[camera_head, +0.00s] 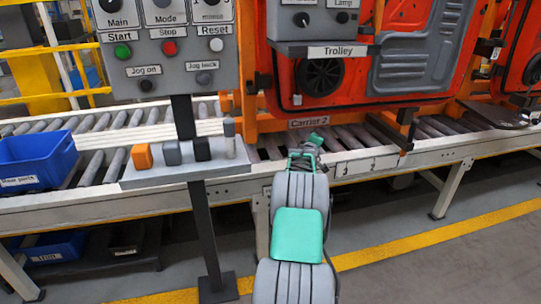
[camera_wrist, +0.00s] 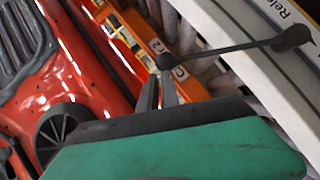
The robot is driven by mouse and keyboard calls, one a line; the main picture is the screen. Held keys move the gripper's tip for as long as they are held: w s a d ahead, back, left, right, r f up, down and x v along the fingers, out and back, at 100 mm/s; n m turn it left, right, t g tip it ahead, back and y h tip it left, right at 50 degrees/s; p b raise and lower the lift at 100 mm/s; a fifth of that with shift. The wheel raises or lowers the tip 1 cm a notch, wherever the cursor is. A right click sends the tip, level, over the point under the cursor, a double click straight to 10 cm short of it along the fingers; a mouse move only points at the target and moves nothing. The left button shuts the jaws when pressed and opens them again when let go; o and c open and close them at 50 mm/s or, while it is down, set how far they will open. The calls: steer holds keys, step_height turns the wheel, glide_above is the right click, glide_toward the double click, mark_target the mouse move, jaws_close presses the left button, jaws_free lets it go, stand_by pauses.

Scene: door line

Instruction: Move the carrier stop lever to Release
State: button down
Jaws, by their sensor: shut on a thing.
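The carrier stop lever (camera_wrist: 237,49) shows in the wrist view as a thin dark rod. It runs from a dark hub (camera_wrist: 292,38) at the right to a round black knob (camera_wrist: 167,61) near the middle. A white label beginning "Rele" (camera_wrist: 272,12) sits on the pale rail by the hub and is cut off by the frame edge. My gripper (camera_wrist: 158,82) has its narrow grey fingers close together at the knob, shut on it. In the head view my gripper (camera_head: 306,152) is at the conveyor's front edge under the Carrier 2 sign, and the lever is hidden or too small to tell.
The orange-red door (camera_head: 340,75) hangs behind the roller conveyor (camera_head: 350,140). A button panel (camera_head: 168,50) on a dark post stands left of my arm, above a small shelf (camera_head: 185,172) with several blocks. A blue bin (camera_head: 35,160) is far left. The floor at right is clear.

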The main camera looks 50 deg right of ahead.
steer(key=s+a+r, duration=0.2)
steer(key=a+r, duration=0.1)
steer(key=a, duration=0.2)
steer(key=s+a+r+p, duration=0.1)
steer(key=s+a+r, duration=0.1)
steer(key=a, duration=0.4)
steer(key=shift+r, duration=0.5)
